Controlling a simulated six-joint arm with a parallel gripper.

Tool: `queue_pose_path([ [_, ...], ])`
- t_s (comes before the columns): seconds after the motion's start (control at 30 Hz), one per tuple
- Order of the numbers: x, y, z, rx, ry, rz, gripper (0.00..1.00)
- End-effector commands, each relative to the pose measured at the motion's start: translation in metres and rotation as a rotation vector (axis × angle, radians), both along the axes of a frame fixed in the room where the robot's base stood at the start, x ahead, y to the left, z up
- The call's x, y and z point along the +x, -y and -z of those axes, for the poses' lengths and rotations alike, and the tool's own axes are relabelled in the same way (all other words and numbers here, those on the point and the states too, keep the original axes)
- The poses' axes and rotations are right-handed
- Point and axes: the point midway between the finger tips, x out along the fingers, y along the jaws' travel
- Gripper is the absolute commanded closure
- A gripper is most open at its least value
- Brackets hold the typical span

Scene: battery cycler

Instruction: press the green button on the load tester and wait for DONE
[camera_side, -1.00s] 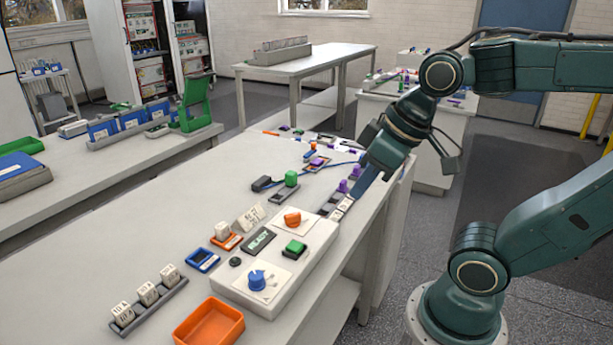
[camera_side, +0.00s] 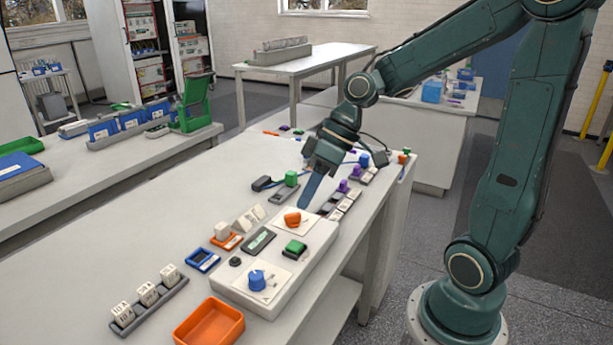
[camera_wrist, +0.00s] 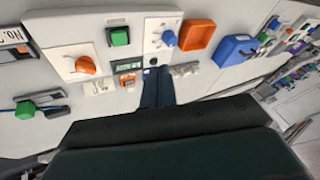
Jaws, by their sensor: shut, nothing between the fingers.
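The load tester (camera_side: 237,286) is a pale box near the front edge of the bench. Its green button (camera_side: 295,248) stands between an orange knob (camera_side: 292,219) and a blue knob (camera_side: 257,280). A small dark display (camera_side: 260,241) is beside them; its text is too small to read surely. My gripper (camera_side: 306,205) is shut and empty, above the bench just behind the orange knob, apart from the button. In the wrist view the green button (camera_wrist: 119,37) is at upper left of my fingers (camera_wrist: 157,78), beside the orange knob (camera_wrist: 85,65) and display (camera_wrist: 128,66).
An orange tray (camera_side: 209,325) and a rack of white blocks (camera_side: 150,305) lie at the bench's near end. A second green button (camera_side: 291,178) and several purple-topped parts (camera_side: 356,171) are behind the tester. A blue-framed part (camera_side: 202,260) sits left of it.

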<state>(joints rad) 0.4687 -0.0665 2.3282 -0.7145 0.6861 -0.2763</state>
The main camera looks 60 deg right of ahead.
Motion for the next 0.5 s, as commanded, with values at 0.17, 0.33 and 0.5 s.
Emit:
queue_pose_path([
  [0.17,0.015,0.008,0.010,0.098,0.012,-0.025,1.00],
  [0.33,0.025,0.016,0.016,0.182,0.036,-0.044,1.00],
  [0.5,0.032,0.021,0.019,0.239,0.059,-0.053,1.00],
])
